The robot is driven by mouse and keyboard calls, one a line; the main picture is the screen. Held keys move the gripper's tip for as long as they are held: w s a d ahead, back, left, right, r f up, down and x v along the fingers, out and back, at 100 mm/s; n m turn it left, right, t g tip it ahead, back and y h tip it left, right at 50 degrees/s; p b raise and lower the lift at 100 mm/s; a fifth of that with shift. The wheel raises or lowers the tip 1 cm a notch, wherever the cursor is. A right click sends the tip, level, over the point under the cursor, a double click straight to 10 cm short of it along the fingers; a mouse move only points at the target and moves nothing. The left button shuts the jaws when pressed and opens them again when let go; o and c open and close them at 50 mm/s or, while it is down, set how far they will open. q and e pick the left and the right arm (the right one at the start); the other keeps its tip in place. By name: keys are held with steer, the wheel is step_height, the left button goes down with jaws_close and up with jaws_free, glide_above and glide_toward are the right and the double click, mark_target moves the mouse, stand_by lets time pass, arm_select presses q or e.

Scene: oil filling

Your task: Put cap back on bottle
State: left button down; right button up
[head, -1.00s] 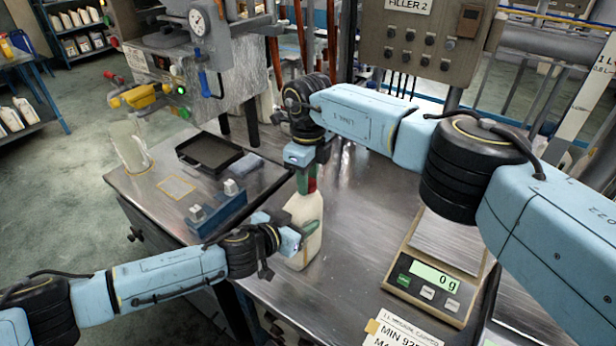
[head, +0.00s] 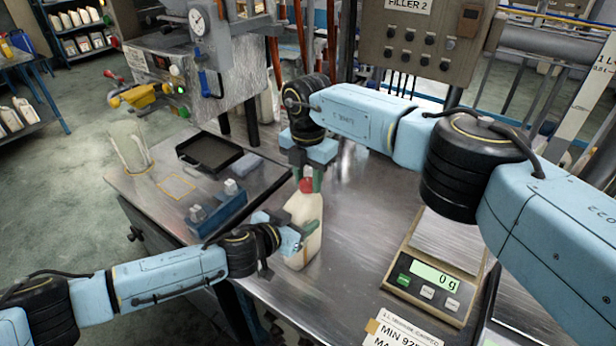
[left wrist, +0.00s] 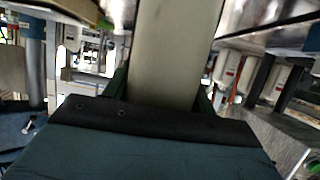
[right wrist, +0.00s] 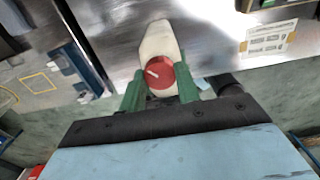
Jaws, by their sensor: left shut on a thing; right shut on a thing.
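The cream-white bottle (head: 303,232) stands upright on the steel bench. My left gripper (head: 305,229) is shut on its body from the left; the bottle also fills the middle of the left wrist view (left wrist: 172,65). The red cap (head: 306,185) is at the top of the bottle, between the fingers of my right gripper (head: 307,178), which points down from above. In the right wrist view the red cap (right wrist: 159,72) sits between the two green fingers, in line with the bottle (right wrist: 158,38) below. I cannot tell whether the cap is fully seated.
A scale (head: 436,268) reading 0 g stands to the right on the bench. A black tray (head: 209,152), a blue holder (head: 217,208) and a clear jug (head: 130,146) are to the left. The filling machine (head: 185,75) stands behind. Bare bench lies between bottle and scale.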

steer(key=o, duration=1.2)
steer(key=shift+c, duration=0.2)
step_height(320, 180, up, 12)
arm_select(q)
steer(key=shift+c, duration=2)
jaws_free()
steer(key=shift+s, duration=0.1)
steer(key=p+v, duration=0.1)
steer(key=v, duration=1.2)
steer(key=shift+r, duration=0.15)
arm_select(e)
steer(key=shift+r, duration=0.6)
